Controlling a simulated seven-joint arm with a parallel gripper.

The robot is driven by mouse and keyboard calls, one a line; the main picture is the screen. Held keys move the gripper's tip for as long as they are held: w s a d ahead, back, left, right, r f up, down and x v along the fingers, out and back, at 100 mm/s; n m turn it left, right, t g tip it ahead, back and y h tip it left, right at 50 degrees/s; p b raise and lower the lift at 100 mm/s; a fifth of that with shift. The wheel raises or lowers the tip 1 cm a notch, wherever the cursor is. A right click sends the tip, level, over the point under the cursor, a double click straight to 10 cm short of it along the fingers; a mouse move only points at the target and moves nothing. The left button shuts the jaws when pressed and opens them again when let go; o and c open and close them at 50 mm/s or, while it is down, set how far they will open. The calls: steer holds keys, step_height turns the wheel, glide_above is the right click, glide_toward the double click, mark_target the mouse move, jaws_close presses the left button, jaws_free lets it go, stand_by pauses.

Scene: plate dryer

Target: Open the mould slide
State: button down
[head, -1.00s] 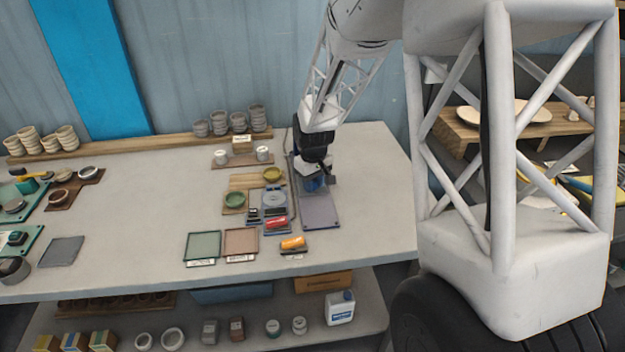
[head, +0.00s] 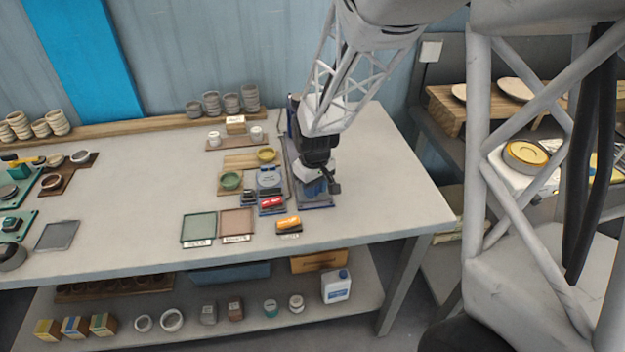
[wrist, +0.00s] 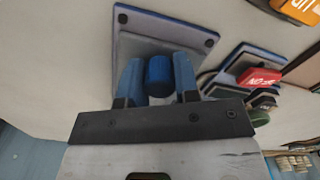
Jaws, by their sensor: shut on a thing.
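My gripper (head: 318,180) is over the front part of a long grey plate with a blue edge (head: 318,205), at the right of the bench. In the wrist view my gripper (wrist: 158,68) has its two blue fingers on either side of a round blue knob (wrist: 159,80), shut on it. The grey plate (wrist: 190,33) lies beyond the knob in that view, with dark dots near its far corners. In the head view the arm hides most of the plate and the knob, so how the knob joins the slide cannot be told.
Two flat trays, green (head: 197,229) and pink (head: 236,222), lie further left. The bench right of the plate is clear.

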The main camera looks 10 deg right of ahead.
steer(key=shift+s, duration=0.35)
steer(key=c, duration=0.8)
jaws_free()
steer(key=shift+c, duration=0.2)
steer(key=shift+r, duration=0.15)
steer(key=shift+r, duration=3.8)
steer(key=shift+s+r, duration=0.1)
